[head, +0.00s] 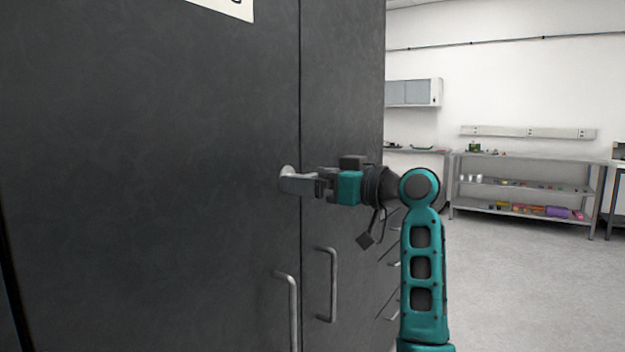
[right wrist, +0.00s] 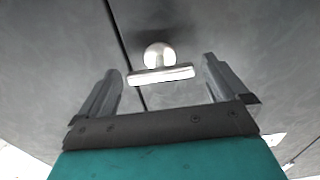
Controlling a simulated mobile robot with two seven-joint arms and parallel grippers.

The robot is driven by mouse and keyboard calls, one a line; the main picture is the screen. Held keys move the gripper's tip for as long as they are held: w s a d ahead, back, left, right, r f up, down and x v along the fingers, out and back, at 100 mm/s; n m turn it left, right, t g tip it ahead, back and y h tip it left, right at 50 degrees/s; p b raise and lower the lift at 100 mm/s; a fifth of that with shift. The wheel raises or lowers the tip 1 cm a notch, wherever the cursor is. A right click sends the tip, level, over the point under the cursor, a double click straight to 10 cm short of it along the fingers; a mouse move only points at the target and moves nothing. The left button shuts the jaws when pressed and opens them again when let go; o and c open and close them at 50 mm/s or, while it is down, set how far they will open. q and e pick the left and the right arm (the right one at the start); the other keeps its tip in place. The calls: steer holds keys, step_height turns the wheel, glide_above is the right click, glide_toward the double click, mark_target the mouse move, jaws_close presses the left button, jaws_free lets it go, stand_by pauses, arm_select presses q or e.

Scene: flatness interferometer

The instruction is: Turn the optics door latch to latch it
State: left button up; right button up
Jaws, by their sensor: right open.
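The optics door latch (head: 290,182) is a pale metal knob with a flat bar on the dark cabinet front, close to the vertical seam between two panels. In the right wrist view the latch bar (right wrist: 160,74) lies crosswise, with the round boss behind it. My right gripper (head: 318,184) reaches in from the right at the latch's height. In the wrist view its fingers (right wrist: 160,66) are apart, one on each side of the latch, with visible gaps to the bar. It holds nothing. My left gripper is not in view.
Two vertical bar handles (head: 328,285) (head: 290,310) stick out from the cabinet front (head: 150,180) below the latch. Shelving (head: 525,187) with small items stands along the back wall at right. The floor (head: 525,280) before it is clear.

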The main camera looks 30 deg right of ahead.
steer(key=c, duration=1)
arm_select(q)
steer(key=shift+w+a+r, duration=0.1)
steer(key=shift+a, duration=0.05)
arm_select(e)
steer(key=shift+o, duration=0.2)
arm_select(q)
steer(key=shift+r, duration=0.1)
